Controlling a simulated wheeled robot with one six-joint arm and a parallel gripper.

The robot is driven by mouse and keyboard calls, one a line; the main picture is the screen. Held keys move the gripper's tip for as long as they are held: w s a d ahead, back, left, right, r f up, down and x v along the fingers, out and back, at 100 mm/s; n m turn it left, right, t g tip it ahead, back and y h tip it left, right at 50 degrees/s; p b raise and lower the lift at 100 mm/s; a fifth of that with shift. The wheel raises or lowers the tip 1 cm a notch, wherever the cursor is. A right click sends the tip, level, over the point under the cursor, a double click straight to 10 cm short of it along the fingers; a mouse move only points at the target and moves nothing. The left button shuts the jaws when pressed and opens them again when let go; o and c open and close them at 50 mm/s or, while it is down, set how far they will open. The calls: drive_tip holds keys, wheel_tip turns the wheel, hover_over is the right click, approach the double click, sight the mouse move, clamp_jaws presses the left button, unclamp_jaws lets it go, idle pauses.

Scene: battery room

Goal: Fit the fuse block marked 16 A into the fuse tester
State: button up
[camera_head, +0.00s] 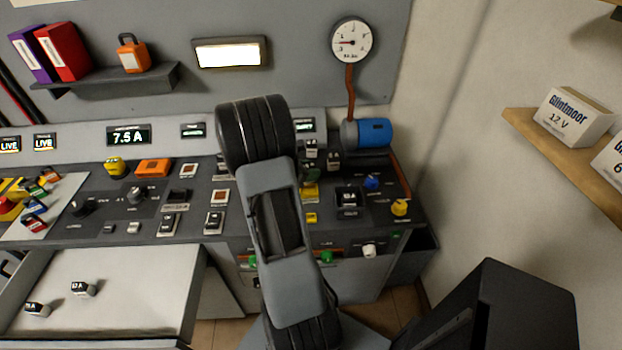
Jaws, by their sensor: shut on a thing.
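My arm rises through the middle of the view and its far end hides what lies behind it. My gripper is not visible. No block reading 16 A can be made out. Two small dark blocks with white labels, a left one (37,309) and a right one (83,288), lie apart in the open drawer; their markings are too small to read surely. Several dark blocks with pale tops (311,148) stand at the back of the desk, right of my arm. A dark square unit with a small lit label (349,198) sits on the right panel; I cannot tell whether it is the fuse tester.
The open drawer (130,275) juts out at the lower left, mostly bare. Knobs and switches cover the desk, with a 7.5 A display (129,135) behind. A wooden shelf (565,165) with boxes is on the right wall.

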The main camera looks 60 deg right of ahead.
drive_tip(key=f, duration=0.2)
drive_tip(key=shift+d+f, duration=0.3)
drive_tip(key=shift+f, duration=0.55)
drive_tip(key=shift+f, duration=0.15)
drive_tip(key=shift+f, duration=0.25)
drive_tip(key=o, duration=1)
drive_tip(key=shift+r, duration=0.1)
drive_tip(key=shift+c, duration=0.2)
drive_tip(key=shift+r+p, duration=0.3)
drive_tip(key=b+v, duration=0.1)
drive_tip(key=v, duration=1.1)
